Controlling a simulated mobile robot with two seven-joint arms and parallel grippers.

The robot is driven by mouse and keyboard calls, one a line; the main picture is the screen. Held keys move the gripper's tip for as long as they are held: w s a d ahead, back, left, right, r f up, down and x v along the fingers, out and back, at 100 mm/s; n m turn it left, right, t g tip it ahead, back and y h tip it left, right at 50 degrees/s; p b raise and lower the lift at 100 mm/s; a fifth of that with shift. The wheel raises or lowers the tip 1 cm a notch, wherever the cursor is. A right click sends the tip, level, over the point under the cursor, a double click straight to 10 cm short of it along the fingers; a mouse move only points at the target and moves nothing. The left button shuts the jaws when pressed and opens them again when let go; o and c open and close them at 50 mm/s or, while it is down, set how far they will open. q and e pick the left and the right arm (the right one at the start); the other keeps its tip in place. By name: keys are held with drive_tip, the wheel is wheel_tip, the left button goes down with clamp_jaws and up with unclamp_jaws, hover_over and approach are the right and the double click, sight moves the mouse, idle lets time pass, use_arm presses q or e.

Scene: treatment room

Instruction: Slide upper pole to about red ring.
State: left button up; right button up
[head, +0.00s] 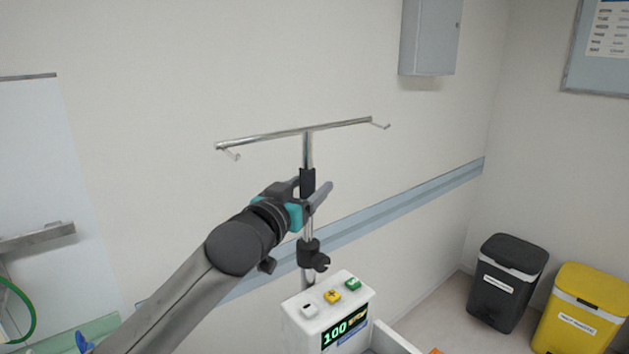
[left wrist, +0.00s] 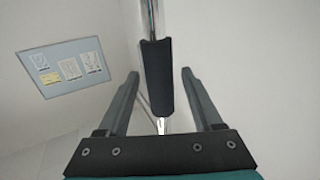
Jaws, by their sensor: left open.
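The upper pole (head: 308,148) is a thin chrome tube topped by a crossbar (head: 270,135) with hooks at both ends. A black grip sleeve (head: 307,180) is on it. Lower down, a black clamp collar with a knob (head: 310,252) sits on the stand. I see no red ring in either view. My left gripper (head: 313,186) is open at the sleeve's height. In the left wrist view the sleeve (left wrist: 160,75) stands between the two spread fingers, with a gap on each side. My right gripper is not in view.
A white device with coloured buttons and a lit display (head: 330,308) stands below the collar. A grey wall cabinet (head: 430,38) is at the upper right. A black bin (head: 507,280) and a yellow bin (head: 580,310) stand at the right. Wall space around the crossbar is clear.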

use_arm(q)
drive_tip(key=shift+x, duration=1.55)
drive_tip(key=shift+c, duration=0.3)
clamp_jaws()
